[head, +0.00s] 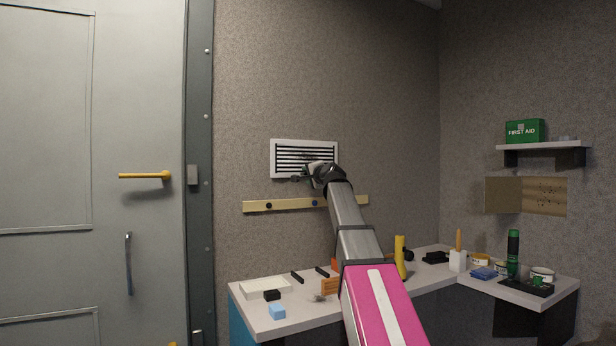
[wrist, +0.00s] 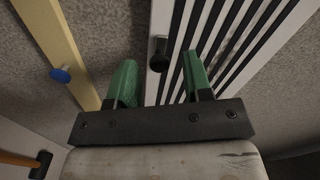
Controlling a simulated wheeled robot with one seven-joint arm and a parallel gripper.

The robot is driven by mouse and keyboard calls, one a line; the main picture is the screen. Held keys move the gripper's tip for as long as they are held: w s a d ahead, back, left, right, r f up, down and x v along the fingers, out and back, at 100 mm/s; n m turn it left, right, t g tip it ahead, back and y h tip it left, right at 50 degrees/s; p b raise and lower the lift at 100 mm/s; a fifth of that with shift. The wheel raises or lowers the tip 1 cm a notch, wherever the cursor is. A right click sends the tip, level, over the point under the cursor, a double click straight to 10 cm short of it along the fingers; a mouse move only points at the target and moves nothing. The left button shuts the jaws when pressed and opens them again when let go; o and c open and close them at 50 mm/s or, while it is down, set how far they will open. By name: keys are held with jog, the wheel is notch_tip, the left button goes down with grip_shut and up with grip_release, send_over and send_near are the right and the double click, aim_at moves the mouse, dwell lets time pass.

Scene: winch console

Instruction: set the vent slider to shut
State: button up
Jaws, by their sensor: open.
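The vent (head: 292,156) is a white wall grille with black slats. In the wrist view the vent (wrist: 229,38) fills the upper right, tilted. A small dark knob (wrist: 159,53), which looks like the slider's, stands out on its white border. My gripper (wrist: 160,65) has green fingers, spread apart and empty. The knob appears between the fingertips; I cannot tell how deep it is between them, and no contact shows. In the head view my gripper (head: 304,176) is at the vent's lower edge, and the knob is not clearly seen. No position markings are readable.
A yellow rail (head: 270,205) with dark and blue pegs runs along the wall just below the vent. Below it stands a counter (head: 245,297) with a tray, blocks and tools. A door (head: 140,80) with a yellow handle is at left. The wall above the vent is clear.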

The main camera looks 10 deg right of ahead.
aim_at(282, 175)
jog(key=shift+w+a, duration=0.2)
jog(key=shift+w, duration=0.3)
grip_shut()
jog(key=s+a, duration=0.1)
jog(key=a, duration=0.2)
jog(key=s+a, duration=0.1)
jog(key=a, duration=0.2)
jog(key=s+a, duration=0.1)
jog(key=a, duration=0.2)
grip_release()
jog(key=shift+s, duration=0.1)
